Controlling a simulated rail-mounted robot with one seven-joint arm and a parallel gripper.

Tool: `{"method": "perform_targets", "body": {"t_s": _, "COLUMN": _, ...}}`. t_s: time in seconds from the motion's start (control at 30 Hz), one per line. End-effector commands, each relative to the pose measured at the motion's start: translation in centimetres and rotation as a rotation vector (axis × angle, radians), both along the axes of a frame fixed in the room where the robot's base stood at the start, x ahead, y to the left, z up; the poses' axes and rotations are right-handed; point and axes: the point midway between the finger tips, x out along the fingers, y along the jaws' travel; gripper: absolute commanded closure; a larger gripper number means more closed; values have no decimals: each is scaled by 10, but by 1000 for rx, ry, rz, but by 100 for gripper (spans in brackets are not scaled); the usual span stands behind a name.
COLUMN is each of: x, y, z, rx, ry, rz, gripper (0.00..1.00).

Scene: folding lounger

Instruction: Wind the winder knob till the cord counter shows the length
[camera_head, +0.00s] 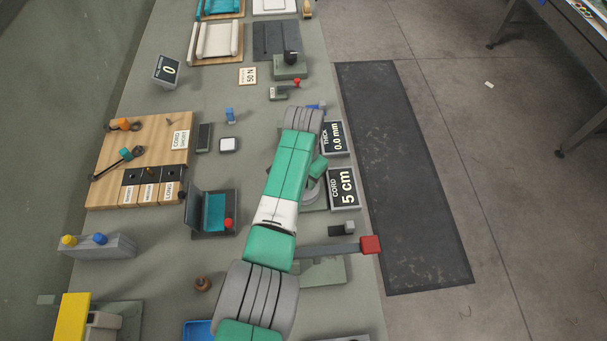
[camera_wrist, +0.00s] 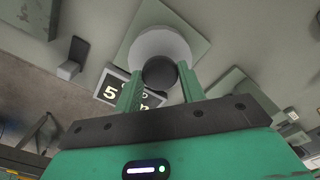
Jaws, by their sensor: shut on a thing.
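The winder's dark round knob (camera_wrist: 159,72) sits between the two green fingers of my gripper (camera_wrist: 158,84), which are shut on it. Behind the knob is the pale round drum (camera_wrist: 150,45) on a grey-green base (camera_wrist: 192,25). In the head view the winder drum (camera_head: 311,192) is partly hidden under my arm, and the knob is hidden. A card (camera_head: 180,139) on the wooden board reads "CORD SHORT".
A "THICK" display (camera_head: 337,138) reading 0.0 mm stands just beyond the cord counter. A lever with a red block end (camera_head: 370,245) sticks out over the bench's right edge. The wooden board (camera_head: 110,165) and a small teal-lined folding lounger (camera_head: 213,212) lie to the left.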

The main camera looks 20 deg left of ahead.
Motion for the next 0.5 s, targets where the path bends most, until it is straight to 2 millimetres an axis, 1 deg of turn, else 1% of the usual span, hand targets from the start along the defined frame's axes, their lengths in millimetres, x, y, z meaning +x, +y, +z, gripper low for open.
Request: {"method": "perform_targets", "body": {"t_s": 0.5, "x": 1, "y": 0, "z": 2, "rx": 0, "ry": -1, "rz": -486, "gripper": 83}}
